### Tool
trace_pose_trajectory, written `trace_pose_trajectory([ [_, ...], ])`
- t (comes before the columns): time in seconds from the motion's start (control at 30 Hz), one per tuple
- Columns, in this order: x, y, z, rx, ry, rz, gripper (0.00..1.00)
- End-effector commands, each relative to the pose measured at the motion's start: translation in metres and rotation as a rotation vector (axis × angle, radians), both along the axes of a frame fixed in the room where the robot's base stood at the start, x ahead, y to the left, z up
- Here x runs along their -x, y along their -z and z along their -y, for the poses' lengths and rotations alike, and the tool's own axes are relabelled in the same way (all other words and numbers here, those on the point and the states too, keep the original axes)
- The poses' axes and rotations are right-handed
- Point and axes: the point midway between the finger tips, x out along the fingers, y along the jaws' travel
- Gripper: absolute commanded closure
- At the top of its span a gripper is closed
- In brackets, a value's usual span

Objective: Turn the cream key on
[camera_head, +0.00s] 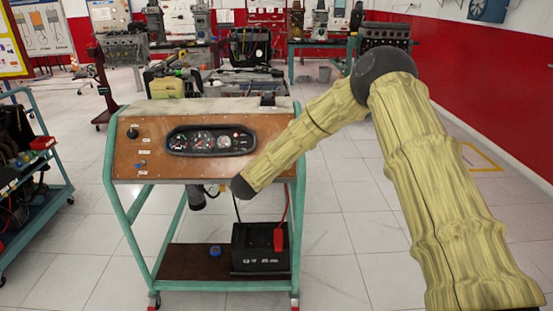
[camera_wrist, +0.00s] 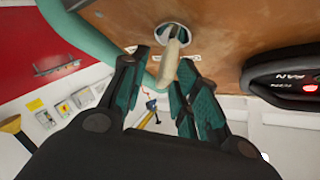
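The cream key (camera_wrist: 168,66) sticks out of a round metal lock (camera_wrist: 173,34) on the brown panel (camera_wrist: 220,30) in the wrist view. My gripper (camera_wrist: 163,68) is open, with one dark green finger on each side of the key. The key's outer end lies between the fingertips, with a visible gap on the left; I cannot tell whether the right finger touches it. In the head view the panel (camera_head: 150,172) stands on a green-framed trainer. The key and my fingers cannot be made out there, and my arm covers the panel's right part.
A black gauge cluster (camera_head: 211,140) sits mid-panel, with a black knob (camera_head: 132,133) and a small blue control (camera_head: 142,163) to its left. A green frame tube (camera_wrist: 90,40) runs close beside the lock. A black battery (camera_head: 258,252) stands on the lower shelf.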

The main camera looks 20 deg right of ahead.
Motion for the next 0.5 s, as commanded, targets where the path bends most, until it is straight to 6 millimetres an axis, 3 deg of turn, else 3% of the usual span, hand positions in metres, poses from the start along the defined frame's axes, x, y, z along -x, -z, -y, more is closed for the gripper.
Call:
trace_pose_trajectory([
  [0.27, 0.007, -0.001, -0.007, 0.000, -0.001, 0.000, 0.70],
  [0.5, 0.035, -0.006, -0.033, -0.001, -0.003, -0.002, 0.70],
])
